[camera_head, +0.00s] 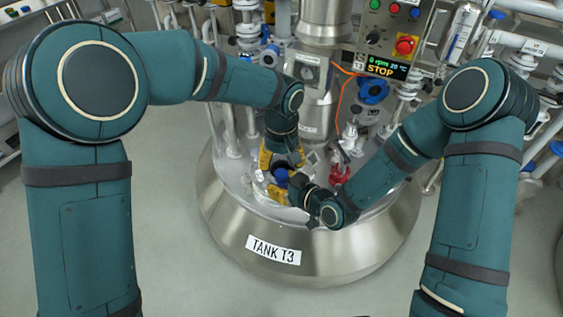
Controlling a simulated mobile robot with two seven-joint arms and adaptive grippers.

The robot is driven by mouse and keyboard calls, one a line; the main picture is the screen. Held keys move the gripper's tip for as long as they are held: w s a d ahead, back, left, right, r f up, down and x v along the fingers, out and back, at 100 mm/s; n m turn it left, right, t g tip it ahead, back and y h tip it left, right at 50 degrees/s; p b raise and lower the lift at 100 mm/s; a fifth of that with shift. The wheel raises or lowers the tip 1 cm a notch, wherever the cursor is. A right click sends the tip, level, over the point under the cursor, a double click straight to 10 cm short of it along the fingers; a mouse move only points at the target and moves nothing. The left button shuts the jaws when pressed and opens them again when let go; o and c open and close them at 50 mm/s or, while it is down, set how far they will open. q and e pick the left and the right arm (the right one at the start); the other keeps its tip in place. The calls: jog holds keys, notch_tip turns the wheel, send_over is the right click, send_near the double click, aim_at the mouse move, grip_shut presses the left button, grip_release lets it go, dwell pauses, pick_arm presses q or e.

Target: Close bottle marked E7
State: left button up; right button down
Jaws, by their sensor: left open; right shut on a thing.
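A small blue cap (281,175) shows on top of the tank, at the front of its lid. The bottle under it is mostly hidden by my grippers, and no E7 mark can be read. My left gripper (281,163) points down from above, its yellow fingers open on either side just above the blue cap. My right gripper (277,190) reaches in from the right, low beside the cap, and is shut on the bottle. I cannot tell whether the cap is seated on the bottle's neck.
A red fitting (341,174) is right of the grippers. A control box with a red button (405,46) and a display reading STOP (381,68) is behind. Pipes crowd the back; floor in front is clear.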

aim_at(281, 173)
pick_arm(q)
jog(key=shift+r+n, duration=1.1)
jog(key=shift+r, duration=0.65)
jog(key=shift+f, duration=0.15)
jog(key=shift+f, duration=3.9)
grip_shut()
